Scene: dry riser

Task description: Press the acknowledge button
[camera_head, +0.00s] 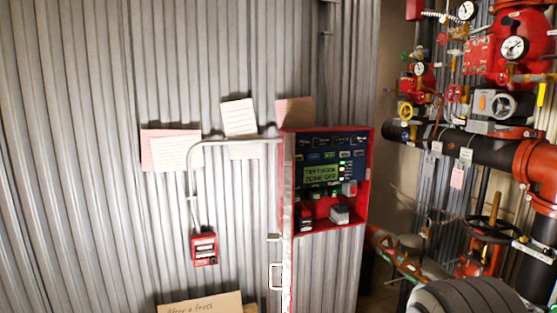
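A red-framed control panel (372,160) hangs on the corrugated metal wall, right of the middle. Its dark blue face holds a lit green display (320,174) with two lines of text, perhaps a test mode message. Small buttons and lights sit in rows above and below the display. A red button (349,188) stands out at the lower right of the face, with green ones (333,195) beside it. The labels are too small to read, so I cannot tell which is the acknowledge button. My gripper is not in view.
A red call point (204,248) is on the wall at left, joined by grey conduit. Paper notes (171,150) are above it. A cardboard sign (206,304) stands below. Red valves, gauges and a black pipe (480,145) crowd the right. A grey ribbed rounded object (465,298) fills the lower right.

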